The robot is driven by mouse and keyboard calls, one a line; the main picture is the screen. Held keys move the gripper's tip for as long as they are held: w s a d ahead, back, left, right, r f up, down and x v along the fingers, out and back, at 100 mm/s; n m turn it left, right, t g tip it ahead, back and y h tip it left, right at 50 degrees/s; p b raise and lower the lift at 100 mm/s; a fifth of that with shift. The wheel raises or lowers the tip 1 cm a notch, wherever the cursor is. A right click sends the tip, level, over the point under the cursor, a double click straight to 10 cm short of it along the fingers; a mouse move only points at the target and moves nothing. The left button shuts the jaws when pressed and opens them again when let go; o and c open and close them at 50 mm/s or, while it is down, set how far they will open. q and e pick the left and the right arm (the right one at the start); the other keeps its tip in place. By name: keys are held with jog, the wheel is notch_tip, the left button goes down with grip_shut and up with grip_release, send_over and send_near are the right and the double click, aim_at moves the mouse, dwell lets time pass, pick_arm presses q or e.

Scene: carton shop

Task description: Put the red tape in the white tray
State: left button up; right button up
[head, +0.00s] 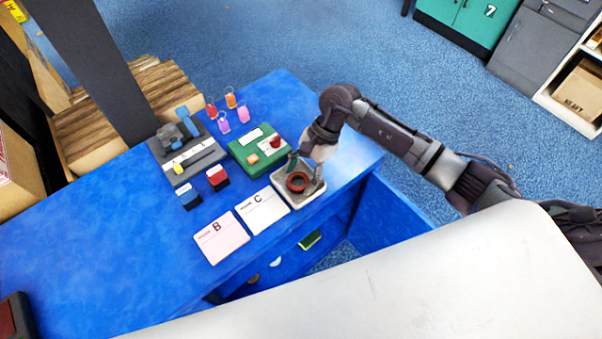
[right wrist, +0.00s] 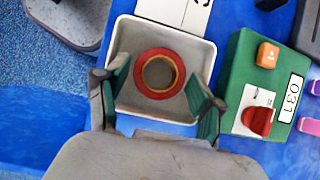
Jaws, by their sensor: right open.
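The red tape (right wrist: 159,54) is a red ring with a tan inner core. In the right wrist view it lies flat inside the white tray (right wrist: 199,40), near the tray's middle. In the head view the red tape (head: 289,182) also shows within the white tray (head: 301,203), at the table's right front edge. My right gripper (right wrist: 157,97) is open, its two green-padded fingers spread over the tray on either side, apart from the tape. In the head view the right gripper (head: 305,173) stands over the tray. My left gripper is not in view.
The table's left part is clear.

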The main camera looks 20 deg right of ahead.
jog(key=b+v, duration=0.1)
jog(key=v, duration=1.1)
jog(key=shift+b, duration=0.4)
